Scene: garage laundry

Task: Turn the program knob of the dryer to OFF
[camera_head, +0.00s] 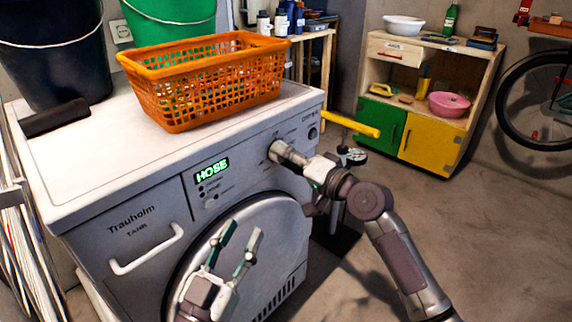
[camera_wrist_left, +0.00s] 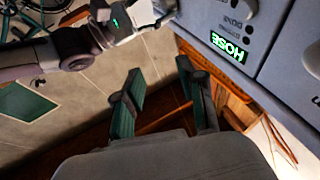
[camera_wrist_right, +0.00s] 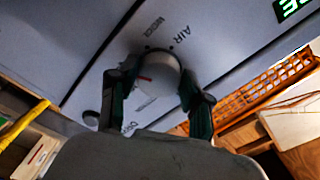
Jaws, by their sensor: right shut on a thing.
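The dryer (camera_head: 140,209) is a white front-loader with a lit green HOSE display (camera_head: 211,170). Its round pale program knob (camera_wrist_right: 157,82) shows in the right wrist view, with a red pointer mark on its left part. My left gripper (camera_head: 241,240) is open and empty in front of the round door.
An orange basket (camera_head: 205,88), a dark bucket (camera_head: 55,60) and a green bucket (camera_head: 165,18) stand on the dryer top. A yellow bar (camera_head: 350,124) juts out beyond the dryer's right side. A wooden cabinet (camera_head: 425,85) stands at the back right. The floor at right is clear.

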